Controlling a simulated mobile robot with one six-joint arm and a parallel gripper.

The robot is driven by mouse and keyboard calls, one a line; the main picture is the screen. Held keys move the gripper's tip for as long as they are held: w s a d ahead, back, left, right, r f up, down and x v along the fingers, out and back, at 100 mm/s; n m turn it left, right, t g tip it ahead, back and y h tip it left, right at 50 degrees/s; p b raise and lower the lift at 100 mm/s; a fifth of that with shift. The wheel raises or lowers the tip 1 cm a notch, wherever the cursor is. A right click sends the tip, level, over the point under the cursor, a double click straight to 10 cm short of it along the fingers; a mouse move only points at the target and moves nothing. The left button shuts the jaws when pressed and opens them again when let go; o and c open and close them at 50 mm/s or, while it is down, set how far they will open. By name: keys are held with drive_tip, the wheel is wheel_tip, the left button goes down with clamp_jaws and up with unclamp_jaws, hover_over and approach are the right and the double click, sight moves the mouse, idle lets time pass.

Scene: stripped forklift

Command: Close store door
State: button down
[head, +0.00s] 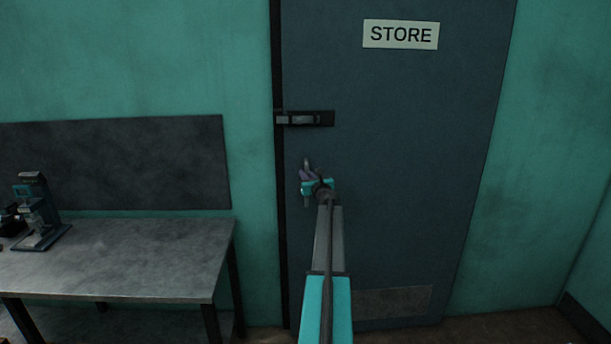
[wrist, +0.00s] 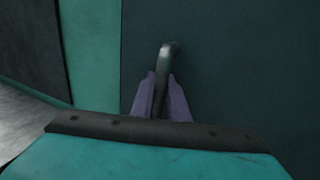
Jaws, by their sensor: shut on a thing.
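The store door (head: 420,140) is a dark blue-grey panel with a STORE sign (head: 401,34) near its top. It looks flush or nearly flush with the frame at its left edge; I cannot tell whether a small gap is left. A dark latch (head: 305,118) sits across the left edge above the handle. My gripper (head: 308,175) is at the door's left side, below the latch. In the wrist view my gripper's purple fingers (wrist: 161,100) are shut on a grey metal door handle (wrist: 166,55), whose bent top sticks out above them. The handle's lower part is mostly hidden.
A grey workbench (head: 130,262) with a small machine (head: 40,212) on it stands to the left of the door. A dark panel (head: 130,160) is on the teal wall behind it. The wall right of the door is bare.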

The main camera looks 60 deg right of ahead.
drive_tip(key=shift+w+d+r+h, duration=0.15)
drive_tip(key=shift+d+r, duration=0.25)
drive_tip(key=shift+r, duration=0.1)
drive_tip(key=shift+w+d+r+h, duration=0.1)
drive_tip(key=shift+d+r+h, duration=0.05)
drive_tip(key=shift+d+r, duration=0.3)
drive_tip(key=c, duration=1.7)
unclamp_jaws()
drive_tip(key=shift+c, duration=0.2)
drive_tip(key=shift+a, duration=0.1)
drive_tip(key=shift+s+a, duration=0.1)
drive_tip(key=shift+a, duration=0.05)
drive_tip(key=shift+s+a+f+b, duration=0.45)
drive_tip(key=shift+s+f, duration=0.2)
drive_tip(key=shift+f, duration=0.1)
drive_tip(key=shift+a+b+v, duration=0.25)
drive_tip(key=shift+b+v, duration=1.1)
drive_tip(key=shift+v, duration=5.25)
drive_tip(key=shift+w, duration=0.2)
